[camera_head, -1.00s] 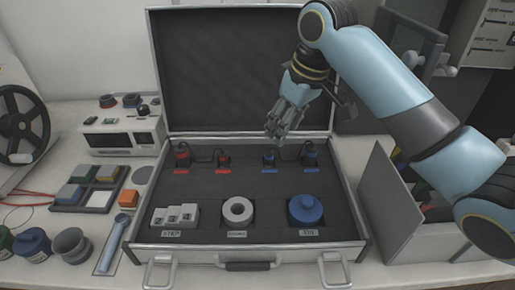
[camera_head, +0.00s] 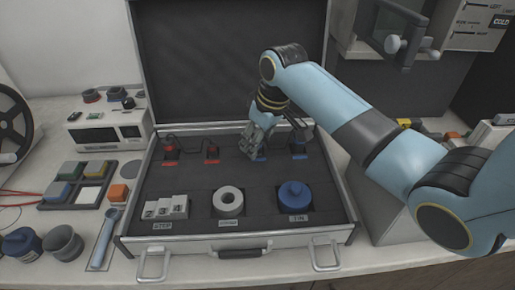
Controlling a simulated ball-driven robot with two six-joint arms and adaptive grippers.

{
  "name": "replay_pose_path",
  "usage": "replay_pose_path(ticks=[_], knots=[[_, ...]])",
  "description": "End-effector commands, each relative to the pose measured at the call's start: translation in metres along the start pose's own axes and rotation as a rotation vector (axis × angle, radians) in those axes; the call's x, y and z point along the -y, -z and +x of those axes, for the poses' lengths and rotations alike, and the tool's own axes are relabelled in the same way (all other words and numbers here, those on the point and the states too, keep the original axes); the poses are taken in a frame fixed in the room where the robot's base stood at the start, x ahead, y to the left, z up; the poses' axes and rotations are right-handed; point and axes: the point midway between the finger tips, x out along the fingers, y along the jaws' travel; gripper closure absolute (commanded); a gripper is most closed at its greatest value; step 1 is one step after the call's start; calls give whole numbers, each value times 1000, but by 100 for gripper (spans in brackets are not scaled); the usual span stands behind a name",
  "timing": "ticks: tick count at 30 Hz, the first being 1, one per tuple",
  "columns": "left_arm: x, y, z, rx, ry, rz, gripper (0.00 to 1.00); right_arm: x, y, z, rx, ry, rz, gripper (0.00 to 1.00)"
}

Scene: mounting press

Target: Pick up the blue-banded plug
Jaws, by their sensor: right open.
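The open case (camera_head: 130,238) holds two small dark plugs with blue bands in its back row, joined by a dark cable. The right one (camera_head: 298,148) stands in plain view above a blue label. The left one is mostly hidden behind my right gripper (camera_head: 252,153); its blue label (camera_head: 260,159) shows just below. My right gripper is open, pointing down over the left blue plug's place. I cannot tell whether its fingers touch or surround that plug. My left gripper is not in view.
Two red-banded plugs (camera_head: 211,152) stand left of my gripper. Numbered grey blocks (camera_head: 166,207), a white ring (camera_head: 228,201) and a blue knobbed disc (camera_head: 294,196) sit in the case's front. The raised lid (camera_head: 220,60) stands close behind.

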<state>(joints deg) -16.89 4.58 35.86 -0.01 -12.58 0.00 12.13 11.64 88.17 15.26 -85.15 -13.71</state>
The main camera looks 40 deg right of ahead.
Motion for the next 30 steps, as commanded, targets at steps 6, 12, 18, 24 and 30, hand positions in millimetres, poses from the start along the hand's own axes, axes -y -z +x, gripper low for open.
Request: replay_pose_path(ticks=[6, 12, 18, 24, 30], knots=[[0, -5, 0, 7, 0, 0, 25, 0, 0, 0, 0, 0, 0, 68], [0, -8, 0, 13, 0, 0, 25, 0, 0, -1, 0, 0, 0, 95], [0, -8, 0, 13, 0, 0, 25, 0, 0, -1, 0, -1, 0, 100], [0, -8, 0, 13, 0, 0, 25, -1, 2, -5, -2, -1, 0, 100], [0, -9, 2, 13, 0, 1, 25, -1, 9, -28, -5, -3, -1, 100]])
